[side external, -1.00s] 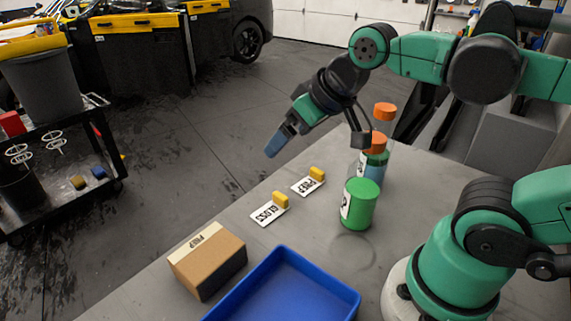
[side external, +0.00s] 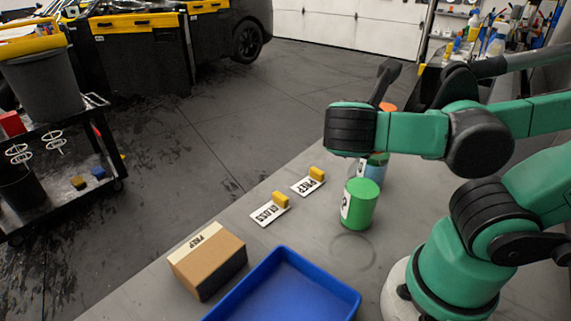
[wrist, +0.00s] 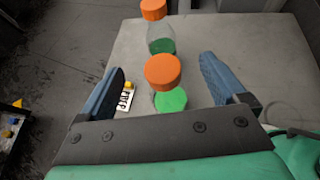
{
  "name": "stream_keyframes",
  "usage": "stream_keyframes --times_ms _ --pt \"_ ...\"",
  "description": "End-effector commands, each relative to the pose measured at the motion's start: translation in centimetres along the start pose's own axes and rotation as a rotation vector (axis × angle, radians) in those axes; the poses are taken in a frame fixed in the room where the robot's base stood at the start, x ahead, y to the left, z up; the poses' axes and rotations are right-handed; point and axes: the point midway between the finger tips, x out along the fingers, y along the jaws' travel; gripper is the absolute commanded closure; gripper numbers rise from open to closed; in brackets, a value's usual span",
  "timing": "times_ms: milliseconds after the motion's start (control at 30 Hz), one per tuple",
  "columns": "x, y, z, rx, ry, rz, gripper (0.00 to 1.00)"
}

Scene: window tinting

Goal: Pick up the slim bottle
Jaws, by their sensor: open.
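Two orange-capped bottles stand on the grey table. The wrist view shows the far, clear one with green liquid (wrist: 161,45) and the nearer one from above, mostly as its orange cap (wrist: 163,71). I cannot tell surely which is the slim bottle. In the side view my arm hides most of both; an orange cap (side external: 388,106) and a bluish lower body (side external: 373,171) show. My gripper (wrist: 162,66) is open. Its blue fingers are left and right of the nearer cap in the wrist view, with no contact visible. The fingers are hidden in the side view.
A green can (side external: 359,204) stands close in front of the bottles. Two label cards (side external: 308,186) (side external: 268,213) with yellow blocks lie to the left. A cardboard box (side external: 207,262) and a blue tray (side external: 287,287) sit at the front. A black cart (side external: 70,200) stands left.

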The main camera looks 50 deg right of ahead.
Motion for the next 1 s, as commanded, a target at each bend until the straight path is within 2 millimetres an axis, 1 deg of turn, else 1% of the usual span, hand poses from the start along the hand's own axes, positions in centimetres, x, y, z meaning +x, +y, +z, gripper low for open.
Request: stream_keyframes --times_ms 33,100,233,367,600,700,800,1000 --pt "0.3 0.1 -0.7 0.001 0.001 0.000 0.09" --pt "0.6 0.1 -1.4 0.002 0.001 -0.001 0.09" --pt "1.1 0.0 -2.0 0.003 0.002 -0.001 0.09" --pt "1.9 0.0 -2.1 0.006 0.004 -0.005 0.09" --pt "4.7 0.0 -2.1 0.008 0.005 -0.008 0.09" --pt "5.7 0.0 -2.1 0.007 0.005 -0.005 0.09" --pt "6.3 0.0 -2.1 0.005 0.004 -0.004 0.09" --pt "6.7 0.0 -2.1 0.004 0.004 -0.001 0.09"
